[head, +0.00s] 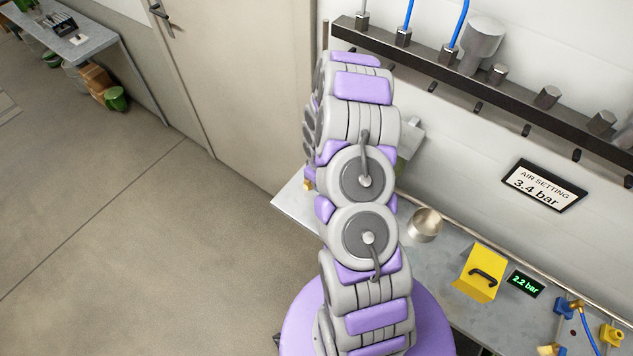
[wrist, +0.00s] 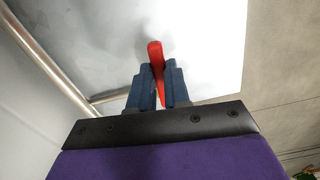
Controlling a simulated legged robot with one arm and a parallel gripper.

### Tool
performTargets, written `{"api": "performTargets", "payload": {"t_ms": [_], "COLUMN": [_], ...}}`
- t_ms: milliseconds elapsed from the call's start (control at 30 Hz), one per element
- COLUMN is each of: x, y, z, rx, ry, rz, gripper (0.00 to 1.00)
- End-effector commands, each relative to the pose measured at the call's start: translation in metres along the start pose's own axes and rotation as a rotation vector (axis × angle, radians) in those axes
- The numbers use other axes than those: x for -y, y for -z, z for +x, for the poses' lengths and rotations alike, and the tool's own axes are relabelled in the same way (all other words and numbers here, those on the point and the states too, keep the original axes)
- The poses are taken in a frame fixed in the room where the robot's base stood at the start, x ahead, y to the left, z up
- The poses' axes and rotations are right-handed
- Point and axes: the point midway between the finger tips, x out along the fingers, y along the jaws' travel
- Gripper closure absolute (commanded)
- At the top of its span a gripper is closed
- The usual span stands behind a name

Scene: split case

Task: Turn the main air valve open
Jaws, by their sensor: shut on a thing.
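In the wrist view, my gripper (wrist: 162,88) has its two dark blue fingers closed on a red handle (wrist: 155,52), which looks like the valve's lever. The handle sticks up past the fingertips in front of a pale grey surface. The valve body is hidden. In the head view my own arm covers the middle, and neither my gripper nor the red handle shows. A sign (head: 542,186) reads "AIR SETTING 3.4 bar". A small green display (head: 526,284) on the bench reads 2.2 bar.
A dark manifold rail (head: 425,55) with blue hoses runs along the wall. A door (head: 240,80) stands behind; the floor at left is clear.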

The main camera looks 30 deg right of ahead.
Motion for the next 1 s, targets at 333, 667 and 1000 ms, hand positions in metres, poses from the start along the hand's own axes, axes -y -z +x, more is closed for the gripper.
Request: {"api": "performTargets", "payload": {"t_ms": [333, 667, 1000], "x": [-0.0061, -0.0074, -0.0076], "y": [-0.0011, -0.0011, -0.0004], "z": [-0.0001, 0.0001, 0.0001], "rx": [0.004, 0.004, 0.003], "ry": [0.002, 0.001, 0.000], "rz": [-0.120, -0.138, -0.136], "gripper": [1.00, 1.00, 0.68]}}
